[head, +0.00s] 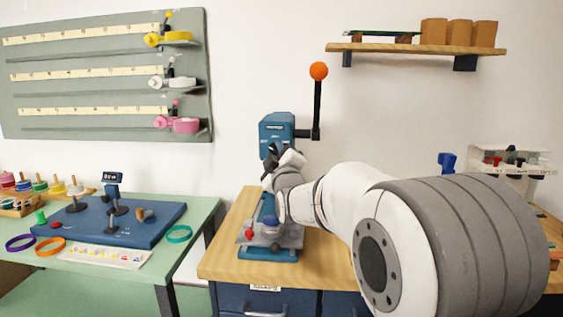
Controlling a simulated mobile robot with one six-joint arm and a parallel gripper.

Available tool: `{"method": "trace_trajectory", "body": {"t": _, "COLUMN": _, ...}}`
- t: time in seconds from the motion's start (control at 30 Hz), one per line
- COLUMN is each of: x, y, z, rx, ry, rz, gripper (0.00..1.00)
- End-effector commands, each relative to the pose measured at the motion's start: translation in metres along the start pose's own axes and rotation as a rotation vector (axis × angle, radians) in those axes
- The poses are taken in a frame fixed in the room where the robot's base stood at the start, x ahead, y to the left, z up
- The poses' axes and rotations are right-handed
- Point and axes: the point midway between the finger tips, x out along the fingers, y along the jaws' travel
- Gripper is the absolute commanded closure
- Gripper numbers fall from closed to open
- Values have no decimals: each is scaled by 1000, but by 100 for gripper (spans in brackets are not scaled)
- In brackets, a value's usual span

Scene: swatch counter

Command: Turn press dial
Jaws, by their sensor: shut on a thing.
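The blue press (277,130) stands on a wooden-topped bench, with a black lever ending in an orange ball (318,71) pointing up at its right. My gripper (270,157) is at the lower front of the press head, shut on what appears to be the press dial. The dial is hidden behind the gripper and my wrist, so its angle cannot be seen. My arm reaches in from the right and covers part of the press column. On the press base are a red knob (249,233) and a round bluish piece (270,221).
A green table (200,211) at left holds a blue board (165,219), coloured rings and a white card. A wall shelf (400,48) carries brown cups above right. A white rack (520,168) stands at far right. Wood left of the press is bare.

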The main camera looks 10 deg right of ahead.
Motion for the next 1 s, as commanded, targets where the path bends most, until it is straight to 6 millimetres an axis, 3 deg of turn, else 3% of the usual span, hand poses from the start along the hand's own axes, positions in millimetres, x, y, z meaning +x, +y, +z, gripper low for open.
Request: {"method": "trace_trajectory", "body": {"t": 1.0, "x": 1, "y": 1, "z": -9, "rx": 767, "ry": 20, "rz": 324, "gripper": 96}}
